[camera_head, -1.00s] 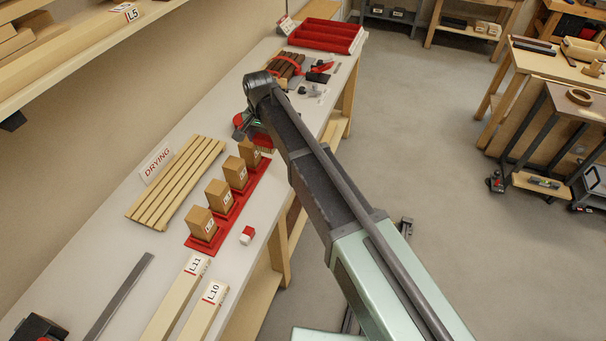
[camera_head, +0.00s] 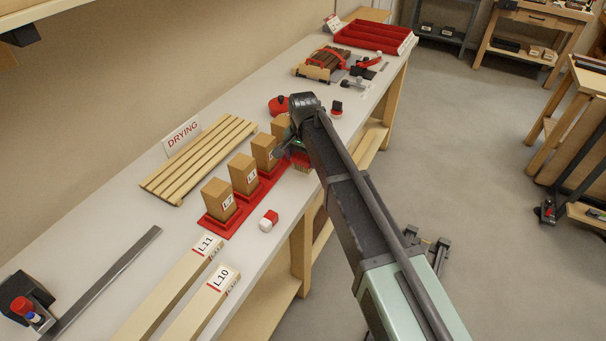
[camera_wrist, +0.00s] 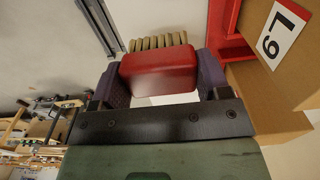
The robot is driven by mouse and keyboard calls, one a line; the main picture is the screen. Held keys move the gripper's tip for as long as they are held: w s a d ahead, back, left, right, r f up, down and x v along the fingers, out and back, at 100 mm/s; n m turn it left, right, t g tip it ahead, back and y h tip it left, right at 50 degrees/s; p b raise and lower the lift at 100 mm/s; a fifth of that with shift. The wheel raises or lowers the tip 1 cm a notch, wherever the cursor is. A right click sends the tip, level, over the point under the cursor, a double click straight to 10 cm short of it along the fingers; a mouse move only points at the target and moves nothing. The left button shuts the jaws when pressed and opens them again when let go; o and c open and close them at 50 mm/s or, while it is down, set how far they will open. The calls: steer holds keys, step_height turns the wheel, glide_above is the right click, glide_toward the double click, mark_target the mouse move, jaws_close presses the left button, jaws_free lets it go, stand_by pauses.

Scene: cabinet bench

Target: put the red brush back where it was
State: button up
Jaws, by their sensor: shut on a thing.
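The red brush (camera_wrist: 158,70) fills the middle of the wrist view, with pale bristles (camera_wrist: 158,43) along its far side. My gripper (camera_wrist: 160,82) is shut on it, one purple-grey finger at each end. In the head view, my gripper (camera_head: 292,149) is at the bench's front side, beside the labelled wooden blocks. The brush (camera_head: 301,161) shows there only in part, behind my arm. I cannot tell its height above the bench. A slatted wooden rack (camera_head: 200,158) with a DRYING sign (camera_head: 182,136) lies behind the blocks.
Several wooden blocks (camera_head: 244,175) stand on a red strip (camera_head: 222,226) close to my gripper. A red-and-white block (camera_head: 268,220) and two long beams (camera_head: 206,296) lie nearer. A red round thing (camera_head: 279,105), a clamp (camera_head: 325,62) and a red tray (camera_head: 375,37) are farther along.

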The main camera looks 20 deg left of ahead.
mark_target(303, 166)
step_height(303, 166, down, 4)
steer(key=b, duration=0.3)
steer(key=shift+f, duration=0.15)
steer(key=shift+r, duration=0.25)
steer(key=shift+f, duration=0.2)
steer(key=o, duration=1)
steer(key=shift+c, duration=0.2)
steer(key=shift+r, duration=0.1)
step_height(303, 166, up, 12)
steer(key=p, duration=1.2)
steer(key=shift+r, duration=0.25)
steer(key=shift+f, duration=0.1)
